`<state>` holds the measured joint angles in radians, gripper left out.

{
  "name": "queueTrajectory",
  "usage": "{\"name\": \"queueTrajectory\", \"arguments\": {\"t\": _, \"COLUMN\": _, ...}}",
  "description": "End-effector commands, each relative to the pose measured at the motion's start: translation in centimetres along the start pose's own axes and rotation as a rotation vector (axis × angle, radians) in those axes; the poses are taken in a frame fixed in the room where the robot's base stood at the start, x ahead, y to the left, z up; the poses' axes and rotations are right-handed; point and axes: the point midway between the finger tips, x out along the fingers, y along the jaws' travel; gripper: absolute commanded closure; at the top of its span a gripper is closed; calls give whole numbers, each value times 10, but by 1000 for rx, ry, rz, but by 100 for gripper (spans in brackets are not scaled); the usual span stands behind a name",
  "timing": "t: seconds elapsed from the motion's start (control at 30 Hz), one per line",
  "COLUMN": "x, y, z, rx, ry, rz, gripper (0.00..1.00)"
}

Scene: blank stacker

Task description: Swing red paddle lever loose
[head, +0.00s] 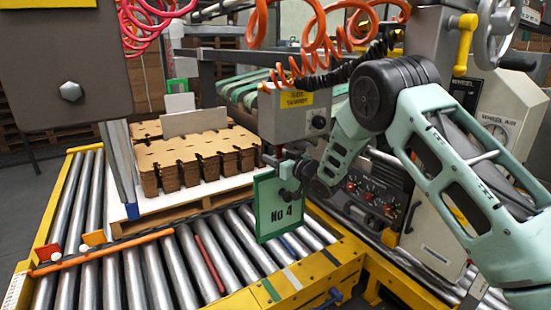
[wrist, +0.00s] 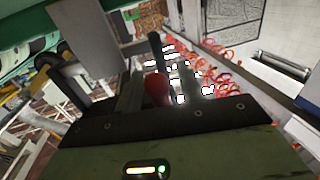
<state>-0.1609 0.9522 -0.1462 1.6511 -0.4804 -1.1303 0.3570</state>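A red rounded knob (wrist: 158,90) on a dark rod shows in the wrist view, just beyond the dark edge of my wrist housing. It appears to be the paddle lever's end. In the head view a small reddish part (head: 270,160) shows beneath the grey box (head: 296,118) with a yellow label; I cannot tell if it is the same lever. My gripper (head: 288,182) is at the lower front of that box, beside the lever area. Its fingers are small and dark there, and whether they are open or touch the lever is not clear.
A green-framed "No 4" sign (head: 279,204) hangs just below my gripper. Stacked brown blanks (head: 198,158) stand on a pallet to the left. A roller conveyor (head: 150,278) with a yellow frame runs below. Orange coiled hoses (head: 310,30) hang above. A control panel (head: 375,195) stands right.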

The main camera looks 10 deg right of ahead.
Motion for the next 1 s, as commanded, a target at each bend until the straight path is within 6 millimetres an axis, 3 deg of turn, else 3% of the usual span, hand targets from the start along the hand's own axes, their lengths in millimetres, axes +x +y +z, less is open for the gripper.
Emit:
{"name": "queueTrajectory", "arguments": {"t": 0.03, "x": 0, "y": 0, "z": 0, "rx": 0, "ry": 0, "rz": 0, "gripper": 70}}
{"name": "queueTrajectory", "arguments": {"t": 0.13, "x": 0, "y": 0, "z": 0, "rx": 0, "ry": 0, "rz": 0, "gripper": 97}}
{"name": "queueTrajectory", "arguments": {"t": 0.17, "x": 0, "y": 0, "z": 0, "rx": 0, "ry": 0, "rz": 0, "gripper": 100}}
{"name": "queueTrajectory", "arguments": {"t": 0.57, "x": 0, "y": -2, "z": 0, "rx": 55, "ry": 11, "rz": 0, "gripper": 100}}
{"name": "queueTrajectory", "arguments": {"t": 1.0, "x": 3, "y": -17, "z": -4, "rx": 375, "ry": 76, "rz": 0, "gripper": 100}}
